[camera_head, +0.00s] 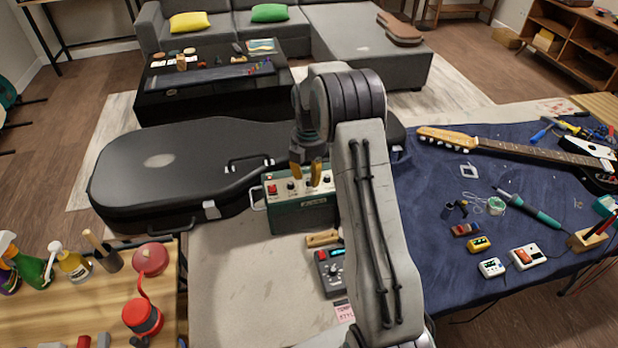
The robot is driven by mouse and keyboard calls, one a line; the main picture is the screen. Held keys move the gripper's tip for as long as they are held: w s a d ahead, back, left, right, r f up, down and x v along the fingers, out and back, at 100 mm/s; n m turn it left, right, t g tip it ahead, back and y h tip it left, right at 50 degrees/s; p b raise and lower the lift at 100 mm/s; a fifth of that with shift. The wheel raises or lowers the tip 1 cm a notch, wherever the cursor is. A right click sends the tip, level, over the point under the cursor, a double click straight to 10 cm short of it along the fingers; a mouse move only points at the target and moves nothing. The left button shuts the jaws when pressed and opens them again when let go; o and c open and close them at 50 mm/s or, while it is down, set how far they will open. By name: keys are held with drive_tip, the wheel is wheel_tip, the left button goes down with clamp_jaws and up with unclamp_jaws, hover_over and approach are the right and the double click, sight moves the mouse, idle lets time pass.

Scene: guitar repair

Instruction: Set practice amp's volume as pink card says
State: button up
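The practice amp (302,216) is a green box with a light control panel, standing on the pale worktop in front of the guitar case. Its panel carries a red switch (271,189) and dark knobs, one (291,186) at the left and one (327,179) at the right. My gripper (305,178) points down at the panel, its two yellow fingertips apart. I cannot tell whether they touch a knob. The knob settings are too small to read. The pink card (344,311) lies near the front of the worktop, partly hidden by my arm; its writing is not fully readable.
A black guitar case (160,160) lies behind the amp. A dark pedal (328,271) and a small wooden piece (322,238) lie in front of it. A blue mat (430,250) at the right holds a guitar (520,150) and tools. The worktop left of the pedal is clear.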

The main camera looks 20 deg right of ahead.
drive_tip(key=shift+f, duration=0.9)
drive_tip(key=shift+o, duration=0.4)
clamp_jaws()
